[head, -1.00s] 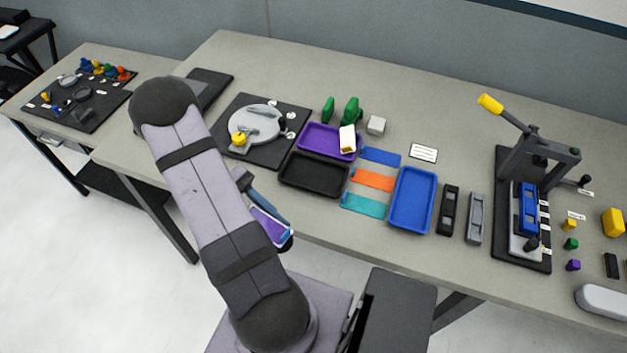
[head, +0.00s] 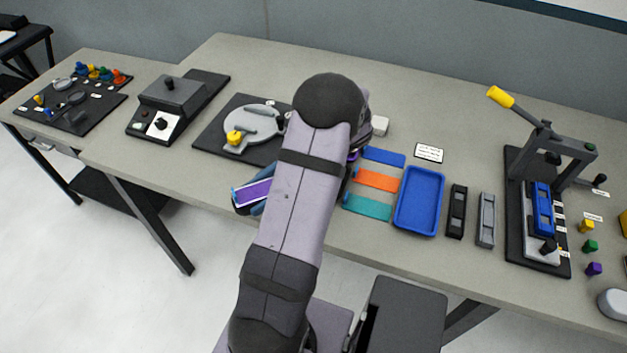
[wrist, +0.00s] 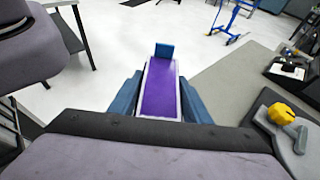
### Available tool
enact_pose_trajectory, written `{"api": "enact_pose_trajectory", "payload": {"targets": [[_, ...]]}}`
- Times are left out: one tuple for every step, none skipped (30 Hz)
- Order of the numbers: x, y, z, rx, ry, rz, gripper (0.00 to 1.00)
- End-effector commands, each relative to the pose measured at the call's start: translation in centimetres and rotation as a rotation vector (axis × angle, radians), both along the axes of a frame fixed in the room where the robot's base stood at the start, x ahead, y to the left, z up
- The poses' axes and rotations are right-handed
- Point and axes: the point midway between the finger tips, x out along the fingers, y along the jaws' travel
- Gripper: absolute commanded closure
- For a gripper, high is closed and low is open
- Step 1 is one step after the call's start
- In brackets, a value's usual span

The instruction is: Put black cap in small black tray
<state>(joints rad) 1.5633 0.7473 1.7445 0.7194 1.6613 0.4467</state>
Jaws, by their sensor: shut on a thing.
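My gripper (head: 254,195) hangs off the front edge of the bench, left of my arm in the head view. In the wrist view its blue fingers (wrist: 160,98) are on both sides of a flat purple piece with white edges (wrist: 160,88), and it is shut on this piece. A small blue block stands at the piece's far end. The small black tray is hidden behind my arm in the head view. I cannot pick out the black cap for certain in either view.
A round grey fixture with a yellow knob (head: 235,138) sits on a black mat. A blue tray (head: 437,205), orange and teal strips, and black and grey holders lie to the right. A lever press (head: 541,195) stands beyond them. The bench front between is clear.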

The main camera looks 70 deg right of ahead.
Motion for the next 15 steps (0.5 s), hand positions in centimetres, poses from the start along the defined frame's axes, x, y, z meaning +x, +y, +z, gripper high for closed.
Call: {"api": "enact_pose_trajectory", "payload": {"targets": [[-0.4,-1.8,0.2,-0.005,-0.001,-0.107,0.84],[-0.6,-2.8,0.5,-0.004,-0.001,-0.165,0.84],[-0.8,-4.1,0.9,-0.005,-0.001,-0.238,0.84],[-1.1,-5.1,1.2,-0.005,-0.001,-0.29,0.84],[-1.4,-6.0,1.6,-0.004,-0.001,-0.34,0.84],[-1.9,-7.2,2.0,-0.005,-0.001,-0.402,0.84],[-2.2,-8.0,2.3,-0.005,-0.001,-0.446,0.84],[-2.7,-8.8,2.6,-0.004,-0.001,-0.486,0.84],[-3.2,-9.8,3.0,-0.005,-0.001,-0.538,0.84],[-3.6,-10.5,3.3,-0.005,-0.001,-0.572,0.84],[-4.0,-11.1,3.6,-0.005,-0.001,-0.605,0.84],[-4.5,-11.9,4.0,-0.005,-0.002,-0.644,0.84],[-4.9,-12.4,4.2,-0.004,-0.001,-0.67,0.84],[-5.3,-12.8,4.4,-0.004,-0.001,-0.693,0.84],[-5.7,-13.3,4.7,-0.004,-0.001,-0.72,0.84]]}}
